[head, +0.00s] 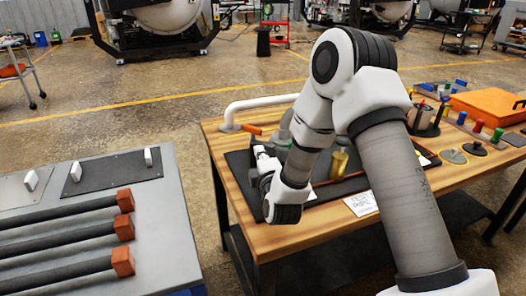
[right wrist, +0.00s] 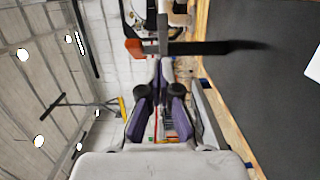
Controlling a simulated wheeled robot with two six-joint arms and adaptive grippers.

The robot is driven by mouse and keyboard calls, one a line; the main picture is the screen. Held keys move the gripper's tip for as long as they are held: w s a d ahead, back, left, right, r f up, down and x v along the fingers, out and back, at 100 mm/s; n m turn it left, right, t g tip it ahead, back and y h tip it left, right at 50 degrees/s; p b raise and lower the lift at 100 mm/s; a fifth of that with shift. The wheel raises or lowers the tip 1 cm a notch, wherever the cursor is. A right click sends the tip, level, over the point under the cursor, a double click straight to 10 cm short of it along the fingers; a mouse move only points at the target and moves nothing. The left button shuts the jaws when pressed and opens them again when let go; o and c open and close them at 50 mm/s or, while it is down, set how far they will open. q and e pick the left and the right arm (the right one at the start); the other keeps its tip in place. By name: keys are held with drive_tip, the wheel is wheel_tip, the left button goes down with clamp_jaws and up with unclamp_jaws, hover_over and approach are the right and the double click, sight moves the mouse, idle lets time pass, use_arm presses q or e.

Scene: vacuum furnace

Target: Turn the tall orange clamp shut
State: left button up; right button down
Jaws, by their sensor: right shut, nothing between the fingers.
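The orange clamp handle (head: 252,129) shows at the back left of the wooden table, beside the base of a white bent pipe. In the right wrist view, an orange piece (right wrist: 134,48) stands at the end of a dark upright, beyond the fingers; it looks like the same clamp. My right gripper (head: 261,153) is low over the black mat, in front of the clamp and apart from it. Its purple-padded fingers (right wrist: 161,100) also show in the right wrist view, shut with nothing held. My right arm hides part of the table. My left gripper is out of view.
The white pipe (head: 262,103) rises at the table's back left. A gold cylinder (head: 339,163) and grey parts stand on the black mat. An orange case (head: 488,105) and several coloured pegs lie at right. A grey bench (head: 160,245) with orange-ended bars stands at left.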

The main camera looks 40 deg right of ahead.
drive_tip(key=shift+w+d, duration=0.25)
drive_tip(key=shift+d, duration=0.5)
drive_tip(key=shift+a, duration=0.1)
